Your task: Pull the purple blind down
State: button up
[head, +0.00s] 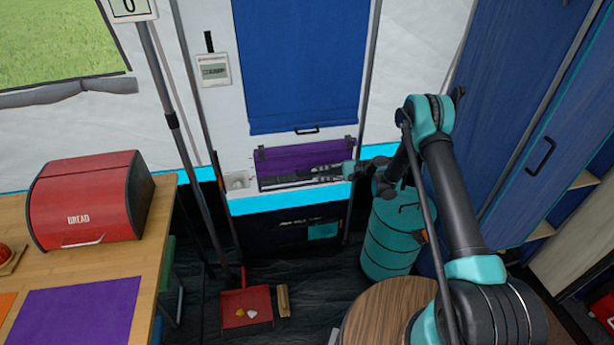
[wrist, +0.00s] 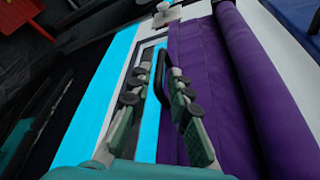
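The purple blind (head: 300,156) hangs across the top of a low opening in the white wall, below a blue blind. In the wrist view the purple blind (wrist: 198,75) has a thick roll along its right side and a black handle (wrist: 160,72) at its left edge. My gripper (head: 320,176) reaches in from the right in front of the blind's lower part. In the wrist view my gripper (wrist: 160,66) is open, with one finger on each side of the handle. Contact with the handle cannot be told.
The blue blind (head: 300,65) hangs above with its own handle. A teal barrel (head: 388,240) stands below my arm. A round wooden table (head: 385,310) is in front. A red dustpan (head: 247,308) lies on the floor. A table with a red bread box (head: 85,200) is at left.

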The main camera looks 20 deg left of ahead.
aim_at(307, 175)
jog(key=shift+x, duration=2.7)
jog(key=shift+c, duration=0.5)
grip_shut()
